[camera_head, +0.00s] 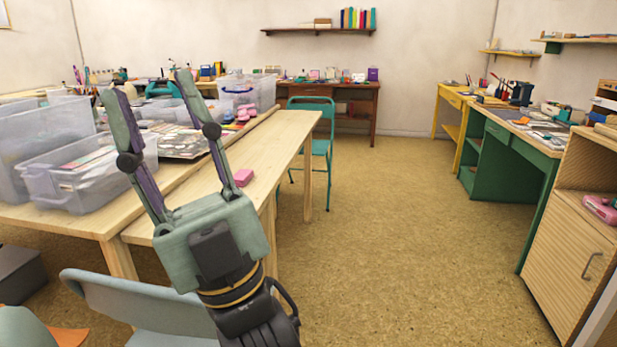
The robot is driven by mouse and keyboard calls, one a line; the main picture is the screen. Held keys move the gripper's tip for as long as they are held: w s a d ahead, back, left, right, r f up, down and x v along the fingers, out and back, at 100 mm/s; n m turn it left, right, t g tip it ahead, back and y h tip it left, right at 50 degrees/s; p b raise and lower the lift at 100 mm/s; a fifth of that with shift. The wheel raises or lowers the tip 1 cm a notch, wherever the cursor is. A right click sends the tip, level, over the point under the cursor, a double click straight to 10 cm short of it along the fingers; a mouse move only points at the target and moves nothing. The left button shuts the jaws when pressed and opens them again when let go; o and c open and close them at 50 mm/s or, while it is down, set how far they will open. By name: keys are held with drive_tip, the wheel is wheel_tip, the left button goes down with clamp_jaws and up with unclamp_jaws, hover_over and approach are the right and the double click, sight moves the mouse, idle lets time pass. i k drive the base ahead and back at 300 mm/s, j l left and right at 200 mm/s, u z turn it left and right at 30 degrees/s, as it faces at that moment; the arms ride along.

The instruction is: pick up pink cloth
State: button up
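Other pink things (246,112) lie farther back beside a clear bin.
Clear plastic bins (75,190) crowd the left table. A grey-blue chair (140,300) stands in front, and a teal chair (318,130) beyond the table. A green desk (500,165) and wooden cabinet (565,245) line the right. The middle floor (400,240) is clear.

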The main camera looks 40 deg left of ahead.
sight(242, 176)
drive_tip(key=i+l, duration=0.2)
drive_tip(key=i, duration=0.2)
drive_tip(key=i+l, duration=0.2)
drive_tip(key=i, duration=0.2)
drive_tip(key=i+l, duration=0.2)
drive_tip(key=i, duration=0.2)
drive_tip(key=i+u, duration=0.75)
drive_tip(key=i+l+u, duration=0.1)
drive_tip(key=i+u, duration=0.55)
drive_tip(key=u, duration=0.15)
drive_tip(key=i+l+u, duration=0.1)
drive_tip(key=i+u, duration=0.15)
drive_tip(key=u, duration=0.15)
drive_tip(key=i+l+u, duration=0.15)
drive_tip(key=u, duration=0.3)
drive_tip(key=i+l+u, duration=0.5)
